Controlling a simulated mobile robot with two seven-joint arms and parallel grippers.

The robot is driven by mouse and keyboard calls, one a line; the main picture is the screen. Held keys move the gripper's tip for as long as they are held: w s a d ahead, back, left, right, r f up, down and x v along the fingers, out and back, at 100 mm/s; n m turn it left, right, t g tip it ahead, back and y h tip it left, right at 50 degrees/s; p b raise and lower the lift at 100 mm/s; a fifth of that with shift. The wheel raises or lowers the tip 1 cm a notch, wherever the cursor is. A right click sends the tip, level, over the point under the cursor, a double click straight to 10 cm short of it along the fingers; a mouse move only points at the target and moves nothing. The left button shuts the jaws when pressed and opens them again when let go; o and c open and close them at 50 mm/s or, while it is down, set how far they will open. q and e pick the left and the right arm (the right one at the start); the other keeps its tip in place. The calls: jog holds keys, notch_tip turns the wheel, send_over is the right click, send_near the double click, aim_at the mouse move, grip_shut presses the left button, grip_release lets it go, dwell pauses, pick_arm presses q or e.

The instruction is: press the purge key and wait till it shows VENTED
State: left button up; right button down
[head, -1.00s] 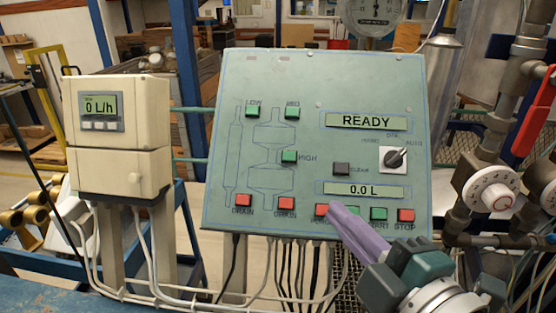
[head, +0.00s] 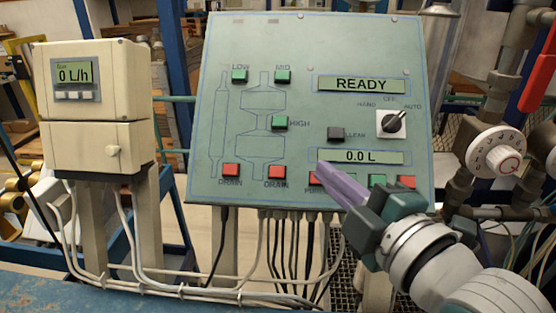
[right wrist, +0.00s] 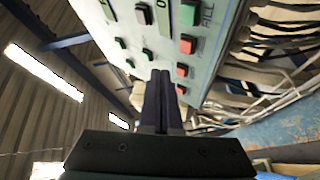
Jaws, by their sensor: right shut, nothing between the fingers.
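The purge key (head: 314,178) is a red key in the bottom row of the green control panel (head: 225,120), partly covered by my right gripper. The upper display (head: 364,84) reads READY. My right gripper (head: 322,168) has its purple fingers shut and empty, with the tips at the upper right of the purge key in the head view. In the right wrist view the shut fingers (right wrist: 161,73) point at the panel, near several red keys. The purge key (right wrist: 186,45) seems to be the red one beside the FILL key. I cannot tell whether the tips touch. My left gripper is out of view.
The lower display (head: 361,157) reads 0.0 L. A green key (head: 377,181) and the red STOP key (head: 406,182) sit right of the fingers. A cream meter box (head: 98,95) reading 0 L/h stands left. Pipes with a white dial (head: 497,158) stand right.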

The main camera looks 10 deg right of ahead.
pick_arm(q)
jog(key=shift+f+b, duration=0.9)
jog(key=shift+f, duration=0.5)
pick_arm(e)
jog(key=shift+w+d+f, duration=0.15)
jog(key=shift+w+f, duration=0.35)
jog(key=shift+w, duration=0.05)
jog(key=shift+w+d+f, duration=0.15)
jog(key=shift+w+f, duration=0.35)
jog(key=shift+w, duration=0.05)
pick_arm(q)
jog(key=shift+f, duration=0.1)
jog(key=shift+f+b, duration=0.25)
jog(key=shift+b, duration=0.15)
pick_arm(e)
jog(key=shift+w+d+f, duration=0.1)
jog(key=shift+w+f, duration=0.15)
jog(key=shift+w, duration=0.05)
